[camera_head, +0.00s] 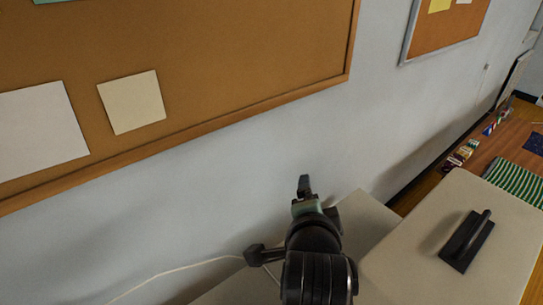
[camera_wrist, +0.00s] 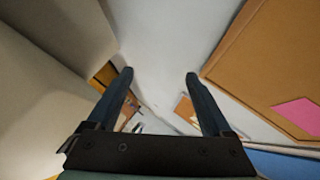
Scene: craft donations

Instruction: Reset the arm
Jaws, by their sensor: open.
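My gripper (camera_head: 304,187) is raised in front of the pale wall, below the large cork board, in the head view. In the wrist view my gripper (camera_wrist: 159,75) has its two dark fingers spread well apart, with nothing between them. It is open and empty. My black arm runs up from the bottom middle of the head view and hides part of the pale surface behind it.
A large cork board (camera_head: 230,60) with pinned papers hangs on the wall. A pale surface (camera_head: 400,262) at right bears a black tool with a handle (camera_head: 467,241). Beyond are a striped cloth (camera_head: 515,181) and several small colourful items (camera_head: 459,157).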

